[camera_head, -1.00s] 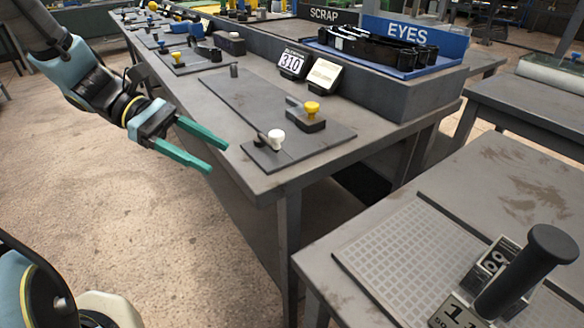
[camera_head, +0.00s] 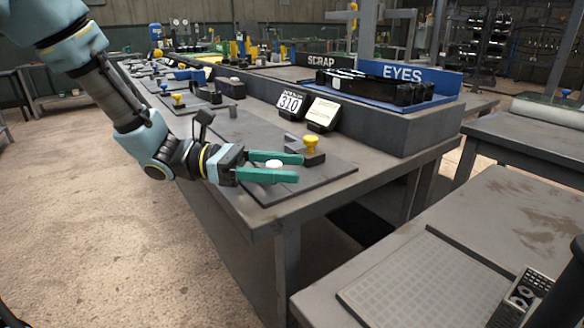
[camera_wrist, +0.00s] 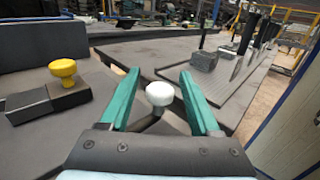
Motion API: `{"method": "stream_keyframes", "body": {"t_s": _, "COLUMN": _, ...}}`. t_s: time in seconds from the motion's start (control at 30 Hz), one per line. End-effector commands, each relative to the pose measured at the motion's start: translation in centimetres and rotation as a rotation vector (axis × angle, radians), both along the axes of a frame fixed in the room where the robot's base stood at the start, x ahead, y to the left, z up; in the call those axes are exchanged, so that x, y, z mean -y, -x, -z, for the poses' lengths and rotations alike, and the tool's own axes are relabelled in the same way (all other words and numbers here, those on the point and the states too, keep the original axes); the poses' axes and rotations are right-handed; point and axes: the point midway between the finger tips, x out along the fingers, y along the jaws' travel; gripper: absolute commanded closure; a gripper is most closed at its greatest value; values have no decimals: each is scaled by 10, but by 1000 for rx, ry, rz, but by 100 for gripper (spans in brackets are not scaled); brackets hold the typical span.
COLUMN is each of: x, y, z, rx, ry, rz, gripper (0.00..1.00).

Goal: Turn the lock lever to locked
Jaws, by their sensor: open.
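The lock lever has a white round knob (camera_wrist: 159,94), which stands between the two green fingers of my gripper (camera_wrist: 158,92) in the wrist view. The fingers are apart on either side of the knob and I see no contact. In the head view the knob (camera_head: 274,165) shows between the fingertips of my gripper (camera_head: 287,167), over the near end of a dark plate (camera_head: 325,173) on the bench. The lever's arm under the knob is mostly hidden by my gripper.
A yellow knob (camera_head: 310,142) on a dark block stands just behind my gripper. A 310 sign (camera_head: 290,104) and a pale card stand on the bench behind it. A blue tray marked EYES (camera_head: 410,72) sits on a raised ledge. Another table (camera_head: 500,215) is at the right.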

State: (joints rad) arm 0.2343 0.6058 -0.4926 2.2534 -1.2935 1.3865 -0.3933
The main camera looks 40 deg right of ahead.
Motion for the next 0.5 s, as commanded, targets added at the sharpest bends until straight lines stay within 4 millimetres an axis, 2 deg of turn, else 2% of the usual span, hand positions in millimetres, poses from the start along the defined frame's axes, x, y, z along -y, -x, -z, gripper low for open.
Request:
{"method": "stream_keyframes", "body": {"t_s": 0.17, "x": 9, "y": 10, "z": 0, "rx": 1, "ry": -1, "rz": 0, "gripper": 37}}
{"method": "stream_keyframes", "body": {"t_s": 0.47, "x": 9, "y": 11, "z": 0, "rx": 1, "ry": -1, "rz": -1, "gripper": 37}}
{"method": "stream_keyframes", "body": {"t_s": 0.5, "x": 9, "y": 11, "z": 0, "rx": 1, "ry": -1, "rz": -1, "gripper": 41}}
